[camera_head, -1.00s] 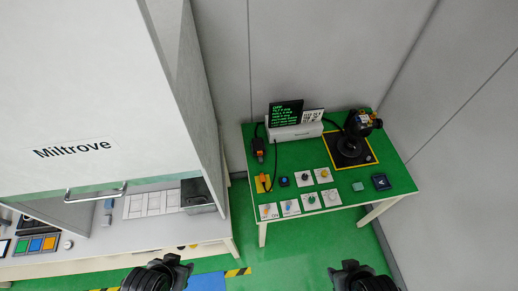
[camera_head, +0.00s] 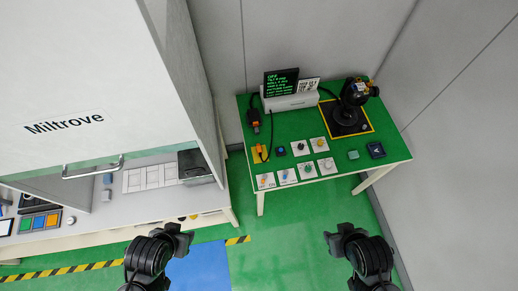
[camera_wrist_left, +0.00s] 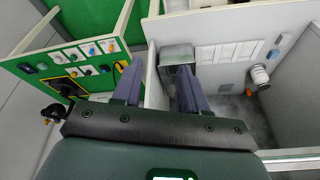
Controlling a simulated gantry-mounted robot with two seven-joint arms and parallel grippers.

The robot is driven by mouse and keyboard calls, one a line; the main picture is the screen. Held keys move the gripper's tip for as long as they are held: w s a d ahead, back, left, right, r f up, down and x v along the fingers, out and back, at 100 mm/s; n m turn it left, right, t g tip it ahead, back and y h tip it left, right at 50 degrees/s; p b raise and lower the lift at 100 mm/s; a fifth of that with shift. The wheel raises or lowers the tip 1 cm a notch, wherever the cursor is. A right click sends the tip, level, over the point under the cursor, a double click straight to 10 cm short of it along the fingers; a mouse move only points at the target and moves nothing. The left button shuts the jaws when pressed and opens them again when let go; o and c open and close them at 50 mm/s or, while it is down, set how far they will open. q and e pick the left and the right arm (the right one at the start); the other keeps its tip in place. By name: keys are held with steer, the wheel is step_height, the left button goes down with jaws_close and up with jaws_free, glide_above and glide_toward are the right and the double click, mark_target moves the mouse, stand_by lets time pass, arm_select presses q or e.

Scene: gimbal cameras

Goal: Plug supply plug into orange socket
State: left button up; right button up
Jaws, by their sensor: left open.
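On the green table, a black body with an orange part (camera_head: 254,122) lies at the left edge with a black cable. Below it is a yellow-orange plate (camera_head: 258,154) with a black cable crossing it. I cannot tell for sure which is the supply plug and which the orange socket. My left gripper (camera_head: 181,240) is open and empty in front of the grey bench, well away from the green table; its fingers also show in the left wrist view (camera_wrist_left: 158,90). My right gripper (camera_head: 338,239) is in front of the green table, seems open and holds nothing.
The green table (camera_head: 300,145) carries a lit display (camera_head: 282,83), several switch plates and a black gimbal device (camera_head: 350,110). A grey bench under a large white panel (camera_head: 65,95) stands at left. The floor in front of the table is clear.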

arm_select(q)
steer(key=shift+o, duration=0.3)
steer(key=shift+o, duration=1.3)
